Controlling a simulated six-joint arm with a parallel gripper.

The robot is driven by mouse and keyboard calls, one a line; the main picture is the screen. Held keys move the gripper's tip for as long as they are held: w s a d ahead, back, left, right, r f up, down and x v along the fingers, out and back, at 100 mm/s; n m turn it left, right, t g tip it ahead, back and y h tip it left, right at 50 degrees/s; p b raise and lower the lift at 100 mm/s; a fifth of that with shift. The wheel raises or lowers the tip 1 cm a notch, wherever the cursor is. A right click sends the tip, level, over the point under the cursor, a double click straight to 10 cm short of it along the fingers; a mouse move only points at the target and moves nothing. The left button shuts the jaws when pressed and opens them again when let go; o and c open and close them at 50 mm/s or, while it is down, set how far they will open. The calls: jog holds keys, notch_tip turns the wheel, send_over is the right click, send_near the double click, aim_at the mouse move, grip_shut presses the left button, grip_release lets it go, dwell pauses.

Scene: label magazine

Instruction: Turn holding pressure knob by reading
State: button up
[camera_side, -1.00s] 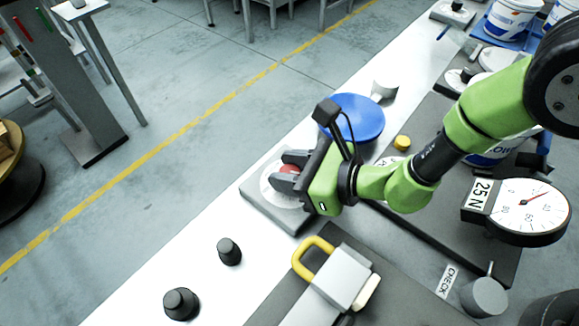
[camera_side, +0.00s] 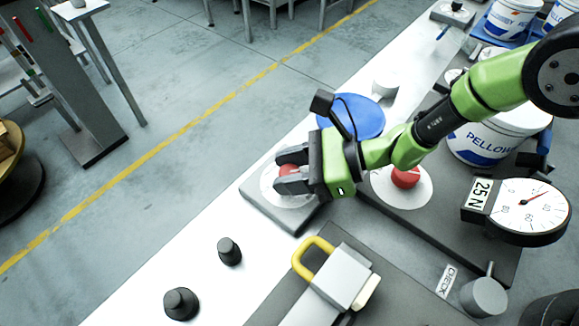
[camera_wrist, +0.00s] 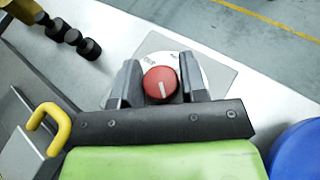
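A red round knob (camera_wrist: 160,82) with a white pointer line sits on a white dial disc on a grey plate (camera_side: 262,205). The pointer line runs toward the lower edge of the wrist view. My gripper (camera_side: 291,172) is around this knob, one finger on each side; in the wrist view the fingers (camera_wrist: 158,78) flank it. Contact is not clear. A second red knob (camera_side: 406,177) sits on another white disc to the right. A round gauge (camera_side: 530,206) with a red needle pointing up and right stands beside a "25 N" label (camera_side: 481,200).
A yellow-shackled padlock (camera_side: 335,276) lies in front of my gripper. Two black knobs (camera_side: 229,251) stand on the white table at left. A blue round lid (camera_side: 355,117) is behind my gripper. White buckets (camera_side: 500,135) stand at right.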

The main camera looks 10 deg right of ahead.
jog(key=o, duration=0.3)
jog(key=shift+d, duration=0.1)
jog(key=v, duration=0.9)
jog(key=shift+d+r, duration=0.2)
jog(key=shift+d, duration=0.15)
